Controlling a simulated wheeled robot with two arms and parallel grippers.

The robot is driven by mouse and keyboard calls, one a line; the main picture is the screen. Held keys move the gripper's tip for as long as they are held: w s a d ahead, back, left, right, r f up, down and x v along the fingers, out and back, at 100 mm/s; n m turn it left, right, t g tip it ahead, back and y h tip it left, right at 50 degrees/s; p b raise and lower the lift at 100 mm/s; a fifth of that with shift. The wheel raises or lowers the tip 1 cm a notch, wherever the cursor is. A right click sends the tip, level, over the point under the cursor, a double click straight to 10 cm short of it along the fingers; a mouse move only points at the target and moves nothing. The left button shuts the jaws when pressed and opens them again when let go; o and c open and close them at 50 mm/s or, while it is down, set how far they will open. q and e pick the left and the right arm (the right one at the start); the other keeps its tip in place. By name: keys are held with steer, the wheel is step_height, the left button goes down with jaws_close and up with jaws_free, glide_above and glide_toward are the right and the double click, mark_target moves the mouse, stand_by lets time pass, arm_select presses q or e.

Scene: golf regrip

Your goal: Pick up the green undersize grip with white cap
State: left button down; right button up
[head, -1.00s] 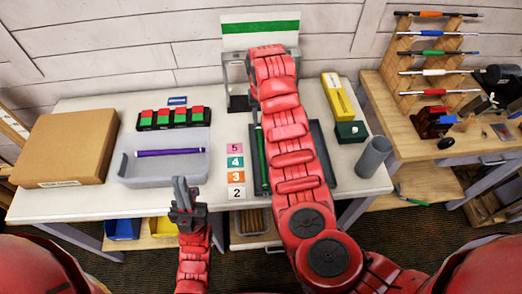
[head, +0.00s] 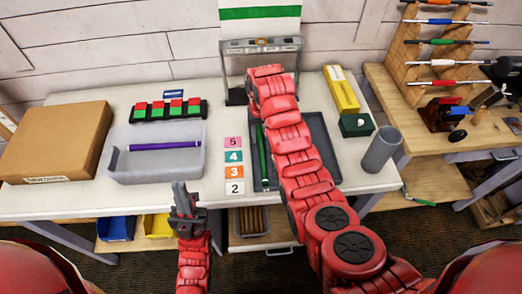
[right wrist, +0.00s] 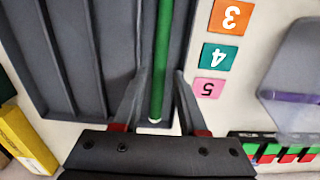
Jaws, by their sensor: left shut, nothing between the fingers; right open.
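The green grip (head: 262,158) lies lengthwise in the dark grey tray (head: 318,122) on the table. In the right wrist view the green grip (right wrist: 162,60) ends in a small white cap (right wrist: 155,120). My right gripper (right wrist: 159,78) is open, with one finger on each side of the grip near its capped end. I cannot tell whether either finger touches it. In the head view my right arm hides this gripper and part of the tray. My left gripper (head: 182,188) is shut and empty in front of the table's front edge, away from the grip.
Number cards (head: 234,172) lie left of the tray. A cardboard box (head: 55,145) is far left. A yellow box (head: 341,90), a green box (head: 357,125) and a grey cylinder (head: 381,150) stand right of the tray.

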mark_target(261, 146)
steer(key=shift+f+p, duration=0.1)
steer(key=shift+p, duration=0.25)
steer(key=f+p, duration=0.2)
steer(key=f, duration=0.1)
steer(key=shift+w+f, duration=0.2)
steer(key=shift+f, duration=0.7)
jaws_close()
